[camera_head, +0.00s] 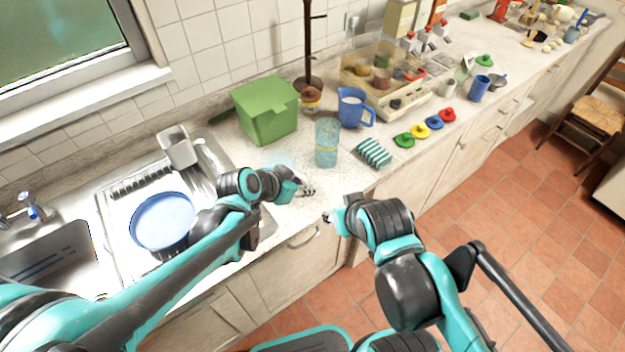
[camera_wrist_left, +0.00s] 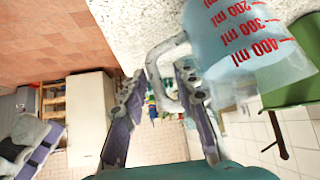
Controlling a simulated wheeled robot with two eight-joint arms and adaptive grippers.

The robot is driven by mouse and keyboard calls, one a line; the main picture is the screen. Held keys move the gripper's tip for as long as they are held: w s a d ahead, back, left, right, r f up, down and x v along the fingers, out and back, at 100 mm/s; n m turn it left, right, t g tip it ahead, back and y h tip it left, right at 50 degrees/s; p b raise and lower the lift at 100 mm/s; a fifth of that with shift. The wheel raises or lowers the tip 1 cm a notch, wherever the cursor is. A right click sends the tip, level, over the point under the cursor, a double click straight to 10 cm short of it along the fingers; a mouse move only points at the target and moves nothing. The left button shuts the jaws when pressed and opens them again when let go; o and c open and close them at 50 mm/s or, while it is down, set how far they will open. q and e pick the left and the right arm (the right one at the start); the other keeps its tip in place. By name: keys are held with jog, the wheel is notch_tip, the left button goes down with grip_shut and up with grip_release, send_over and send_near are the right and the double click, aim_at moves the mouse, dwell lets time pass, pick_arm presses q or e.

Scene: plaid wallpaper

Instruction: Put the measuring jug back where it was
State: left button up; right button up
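The fingers are apart, with gaps beside the handle, so the gripper is open. In the head view my left gripper (camera_head: 308,191) is low over the front of the counter, and the jug shows only as a faint clear shape behind it. My right gripper (camera_head: 328,219) is by the counter's front edge, mostly hidden by its arm.
A tall glass (camera_head: 326,146), a striped cloth (camera_head: 373,152) and a blue pitcher (camera_head: 351,110) stand right of the jug. A green bin (camera_head: 268,112) is behind. A blue bowl (camera_head: 163,221) sits at the sink on the left. Bare counter (camera_head: 345,181) lies in front of the glass.

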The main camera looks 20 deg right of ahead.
pick_arm(q)
jog(key=p+v, duration=0.1)
jog(key=v, duration=0.4)
jog(key=shift+r, duration=0.1)
dwell(0.3)
jog(key=s+a+r+n+y, duration=0.1)
jog(key=s+a+n+y, duration=0.1)
jog(key=a, duration=0.7)
jog(key=s+a+n+t+y, duration=0.1)
jog(key=s+a+n+y, duration=0.2)
jog(key=a, duration=0.6)
jog(key=s+a+r+n+t+y, duration=0.1)
jog(key=s+a+n+y, duration=0.1)
jog(key=s+a+n, duration=0.4)
jog(key=a, duration=0.3)
jog(key=shift+a+r+n+y, duration=0.2)
jog(key=shift+r+n+y, duration=0.1)
jog(key=shift+n, duration=0.1)
